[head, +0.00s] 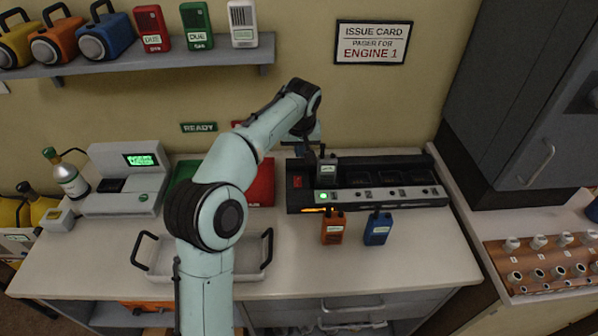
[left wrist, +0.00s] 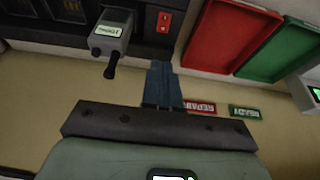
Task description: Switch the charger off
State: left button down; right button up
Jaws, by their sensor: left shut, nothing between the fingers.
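The charger (head: 405,200) is a long black unit at the back of the counter, with a row of slots. A red rocker switch (head: 297,182) sits at its left end; the switch also shows in the left wrist view (left wrist: 164,22). A green light is lit on the charger's front. A grey radio (head: 327,168) stands in the leftmost slot, also in the left wrist view (left wrist: 110,32). My left gripper (head: 301,152) is shut and empty, its blue fingertips (left wrist: 161,66) apart from the switch in the picture. My right gripper is out of view.
An orange radio (head: 333,229) and a blue radio (head: 378,229) stand before the charger. A red tray (head: 262,185) lies left of it, partly behind my arm. A wire-handled tray (head: 155,262) is front left. The counter's front right is clear.

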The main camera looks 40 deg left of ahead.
pick_arm(q)
send_near(299, 178)
jog(key=x, duration=0.5)
jog(key=shift+w+a+b, duration=0.1)
jog(key=shift+a+b, duration=0.05)
jog(key=shift+b, duration=0.2)
jog(key=shift+f, duration=0.75)
